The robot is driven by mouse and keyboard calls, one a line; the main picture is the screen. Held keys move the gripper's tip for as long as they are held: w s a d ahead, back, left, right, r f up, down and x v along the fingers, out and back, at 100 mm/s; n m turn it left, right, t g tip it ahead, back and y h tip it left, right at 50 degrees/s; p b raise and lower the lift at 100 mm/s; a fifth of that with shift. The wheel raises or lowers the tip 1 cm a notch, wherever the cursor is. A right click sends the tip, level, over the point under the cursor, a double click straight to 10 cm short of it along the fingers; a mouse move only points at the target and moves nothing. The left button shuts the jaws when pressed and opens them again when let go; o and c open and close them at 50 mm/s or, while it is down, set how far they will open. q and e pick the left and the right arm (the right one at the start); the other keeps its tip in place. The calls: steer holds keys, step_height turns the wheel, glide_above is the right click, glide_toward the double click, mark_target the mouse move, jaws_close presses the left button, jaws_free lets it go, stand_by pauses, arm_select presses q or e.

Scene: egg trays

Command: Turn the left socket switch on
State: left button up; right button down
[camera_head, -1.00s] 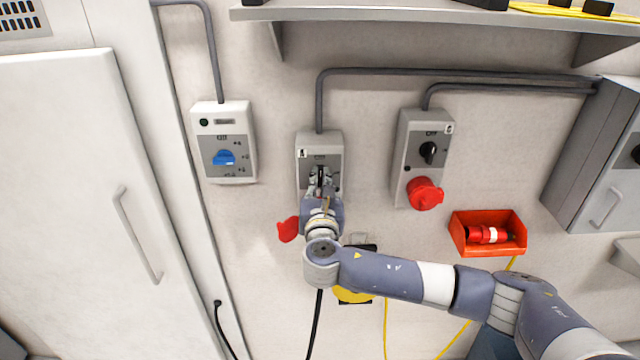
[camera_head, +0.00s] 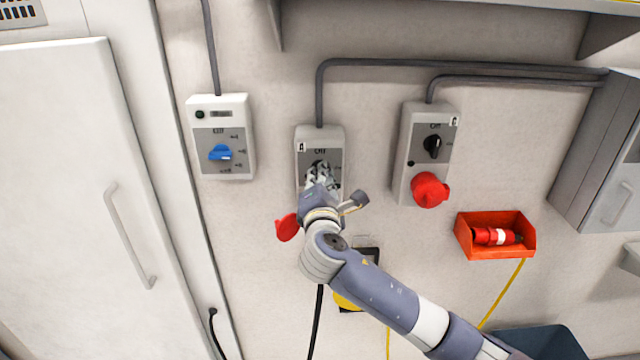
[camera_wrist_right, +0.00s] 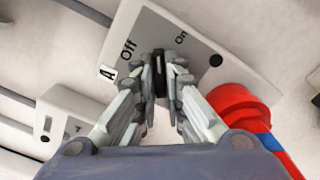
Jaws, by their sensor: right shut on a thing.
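The left socket switch box (camera_head: 334,137) is a grey unit on the wall, marked A, with a black rotary knob. In the wrist view its plate (camera_wrist_right: 205,65) shows "Off" at left and "On" at right. My right gripper (camera_head: 318,170) is in front of this box and hides the knob in the head view. In the wrist view the fingertips (camera_wrist_right: 160,75) are shut on the black knob (camera_wrist_right: 159,60), whose upper end lies between the "Off" and "On" marks. A red socket part (camera_wrist_right: 240,105) sits beside the fingers. My left gripper is not in view.
The right socket box (camera_head: 400,180) has a black knob and red socket cover (camera_head: 430,190). A white box (camera_head: 205,105) with a blue knob (camera_head: 220,152) is at left. A red bin (camera_head: 468,245) hangs at right. A shelf (camera_head: 400,10) runs above.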

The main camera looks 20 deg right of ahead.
steer(key=m+b, duration=0.1)
steer(key=m, duration=0.2)
steer(key=shift+f+m+b, duration=0.2)
steer(key=shift+m+b, duration=0.1)
steer(key=shift+b, duration=0.05)
steer(key=shift+m+b, duration=0.6)
steer(key=shift+m, duration=0.9)
steer(key=c, duration=1.7)
jaws_free()
steer(key=shift+r, duration=0.15)
steer(key=v, duration=1.2)
steer(key=shift+s, duration=0.1)
